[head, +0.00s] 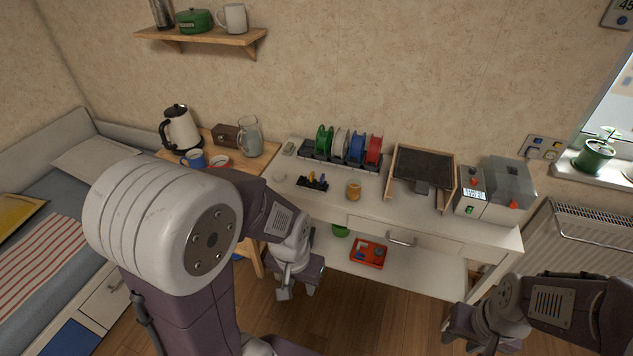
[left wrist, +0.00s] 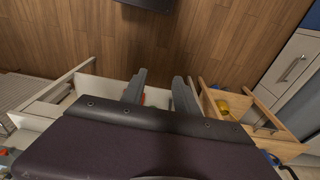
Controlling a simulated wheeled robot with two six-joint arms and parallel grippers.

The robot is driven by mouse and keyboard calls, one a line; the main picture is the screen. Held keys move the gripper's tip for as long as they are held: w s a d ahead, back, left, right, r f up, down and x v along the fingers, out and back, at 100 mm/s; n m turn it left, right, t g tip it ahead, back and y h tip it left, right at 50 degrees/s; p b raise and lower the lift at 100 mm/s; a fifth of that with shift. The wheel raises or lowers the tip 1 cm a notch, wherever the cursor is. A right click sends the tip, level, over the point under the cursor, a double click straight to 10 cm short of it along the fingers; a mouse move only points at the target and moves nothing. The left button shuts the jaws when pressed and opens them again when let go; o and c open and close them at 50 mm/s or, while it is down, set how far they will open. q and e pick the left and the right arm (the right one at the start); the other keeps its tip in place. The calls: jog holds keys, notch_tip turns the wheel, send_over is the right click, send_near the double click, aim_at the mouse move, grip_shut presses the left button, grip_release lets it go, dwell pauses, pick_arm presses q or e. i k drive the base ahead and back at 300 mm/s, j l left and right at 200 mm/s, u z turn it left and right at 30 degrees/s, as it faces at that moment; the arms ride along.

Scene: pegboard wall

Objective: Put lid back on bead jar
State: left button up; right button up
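A small amber jar (head: 353,190), which looks like the bead jar, stands upright near the front of the white workbench; its contents are too small to make out. A small pale round piece (head: 279,174) lies at the bench's left end and may be the lid. My left gripper (head: 284,292) hangs low in front of the bench's left end, below the tabletop and apart from the jar. In the left wrist view its two fingers (left wrist: 158,90) are spread with nothing held between them. My right gripper (head: 468,338) is low at the bottom right; its fingers are unclear.
Spools stand in a rack (head: 340,160) behind the jar. A framed dark tray (head: 424,170) and a grey machine (head: 497,190) are to the right. A small tool holder (head: 312,183) sits left of the jar. A red bin (head: 368,254) is on the lower shelf.

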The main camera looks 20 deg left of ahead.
aim_at(354, 187)
jog(key=i+j, duration=0.3)
jog(key=j, duration=0.15)
jog(key=i+j, duration=0.25)
jog(key=j, duration=0.25)
jog(key=i+j, duration=0.3)
jog(key=j, duration=0.15)
jog(key=i+j+u, duration=0.1)
jog(key=i+j, duration=0.15)
jog(key=j, duration=0.2)
jog(key=i+j, duration=0.3)
jog(key=j, duration=0.15)
